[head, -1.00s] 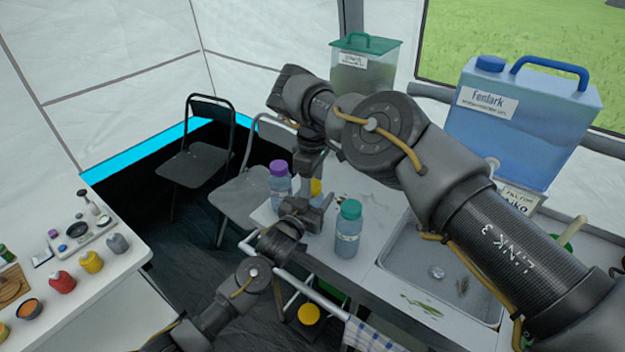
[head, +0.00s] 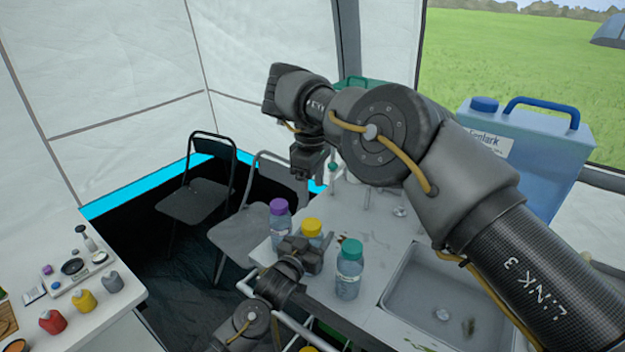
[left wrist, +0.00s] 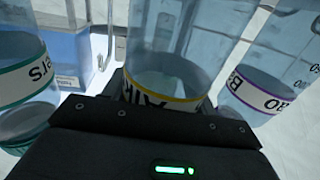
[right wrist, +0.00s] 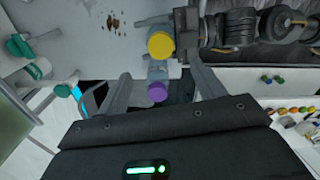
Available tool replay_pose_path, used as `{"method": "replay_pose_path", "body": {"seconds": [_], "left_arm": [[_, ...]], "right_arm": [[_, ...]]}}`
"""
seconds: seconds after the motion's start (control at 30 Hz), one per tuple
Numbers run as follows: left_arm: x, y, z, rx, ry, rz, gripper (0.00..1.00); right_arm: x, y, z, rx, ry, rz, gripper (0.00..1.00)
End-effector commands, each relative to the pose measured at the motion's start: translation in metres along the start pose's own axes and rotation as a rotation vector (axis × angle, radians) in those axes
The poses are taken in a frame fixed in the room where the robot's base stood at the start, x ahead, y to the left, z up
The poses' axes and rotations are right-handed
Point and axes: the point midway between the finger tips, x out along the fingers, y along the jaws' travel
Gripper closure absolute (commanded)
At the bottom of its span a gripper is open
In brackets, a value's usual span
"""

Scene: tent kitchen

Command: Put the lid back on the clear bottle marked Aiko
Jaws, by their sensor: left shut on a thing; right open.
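The clear bottle marked Aiko (left wrist: 160,85) has a yellow-edged label, partly hidden by my gripper, in the left wrist view. In the head view it stands on the counter between two others, and its yellow lid (head: 311,227) sits on top. The lid also shows from above in the right wrist view (right wrist: 160,45). How tight it is, I cannot tell. My left gripper (head: 302,250) is shut on this bottle. My right gripper (head: 308,165) is open and empty, above and apart from the lid; its spread fingers show in the right wrist view (right wrist: 160,78).
A purple-lidded bottle (head: 280,225) stands to the left and a teal-lidded bottle (head: 348,270) to the right, both close by. The sink (head: 440,295) is further right. A blue jerrycan (head: 525,150) stands behind. Grey folding chairs (head: 197,195) stand left.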

Motion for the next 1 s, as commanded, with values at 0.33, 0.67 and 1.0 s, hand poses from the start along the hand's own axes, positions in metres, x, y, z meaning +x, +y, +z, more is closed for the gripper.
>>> {"method": "replay_pose_path", "body": {"seconds": [0.33, 0.67, 1.0], "left_arm": [[0.0000, 0.0011, 0.0005, 0.000, 0.000, 0.002, 1.00], [0.0000, 0.0009, -0.0001, 0.000, 0.001, 0.002, 0.19], [-0.0029, 0.0004, -0.0001, -0.001, 0.002, 0.001, 0.17]], "right_arm": [[-0.0157, 0.0007, 0.0009, 0.002, -0.001, 0.001, 0.32], [-0.0156, 0.0010, 0.0007, 0.002, 0.000, 0.002, 0.32], [-0.0149, 0.0010, 0.0005, 0.001, 0.000, 0.002, 0.32]]}}
